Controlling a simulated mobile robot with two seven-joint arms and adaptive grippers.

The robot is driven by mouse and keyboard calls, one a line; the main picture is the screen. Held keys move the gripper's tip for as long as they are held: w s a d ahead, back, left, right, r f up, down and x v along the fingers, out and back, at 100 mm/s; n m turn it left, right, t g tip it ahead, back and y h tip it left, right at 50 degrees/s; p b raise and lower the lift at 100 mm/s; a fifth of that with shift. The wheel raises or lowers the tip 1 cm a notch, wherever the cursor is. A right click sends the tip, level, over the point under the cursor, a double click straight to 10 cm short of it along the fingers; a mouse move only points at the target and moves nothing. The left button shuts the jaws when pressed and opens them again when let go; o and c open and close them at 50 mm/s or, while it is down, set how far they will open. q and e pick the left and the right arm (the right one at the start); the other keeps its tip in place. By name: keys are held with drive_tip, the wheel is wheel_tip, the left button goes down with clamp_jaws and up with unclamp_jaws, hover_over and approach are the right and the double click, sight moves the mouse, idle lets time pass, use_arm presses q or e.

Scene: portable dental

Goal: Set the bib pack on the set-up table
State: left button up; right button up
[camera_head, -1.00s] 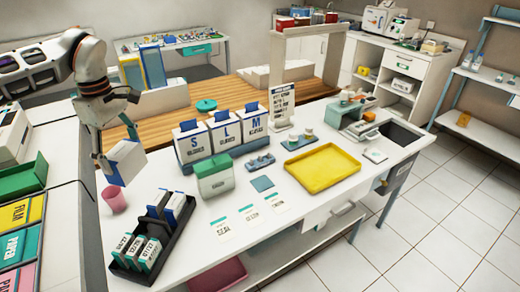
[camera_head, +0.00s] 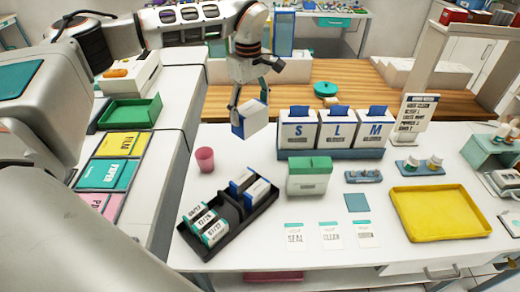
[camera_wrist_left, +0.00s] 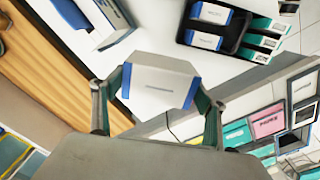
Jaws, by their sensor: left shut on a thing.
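The bib pack, a white box with blue ends (camera_head: 250,120), is gripped by my left gripper (camera_head: 238,102) near the back left edge of the white table (camera_head: 330,258). The pack appears held in the air; its exact height is unclear. In the left wrist view the pack (camera_wrist_left: 160,80) sits between the two fingers of my left gripper (camera_wrist_left: 158,98). Similar blue-and-white packs (camera_head: 256,190) stand in a black tray (camera_head: 232,232) beside teal-and-white packs (camera_head: 208,224). My right gripper is not in view.
A pink cup (camera_head: 204,160) stands near the held pack. The S, L, M boxes (camera_head: 330,130), a green-lidded box (camera_head: 309,180), label cards (camera_head: 330,235) and a yellow tray (camera_head: 440,213) occupy the table. Coloured folders (camera_head: 108,175) lie on the left counter.

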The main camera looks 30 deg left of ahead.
use_arm(q)
wheel_tip(320, 180, down, 16)
drive_tip(key=shift+w, duration=0.1)
idle(0.4)
drive_tip(key=o, duration=1.1)
drive_tip(key=shift+f, duration=0.15)
wheel_tip(320, 180, up, 12)
drive_tip(key=shift+r, duration=0.2)
drive_tip(key=shift+f, duration=0.1)
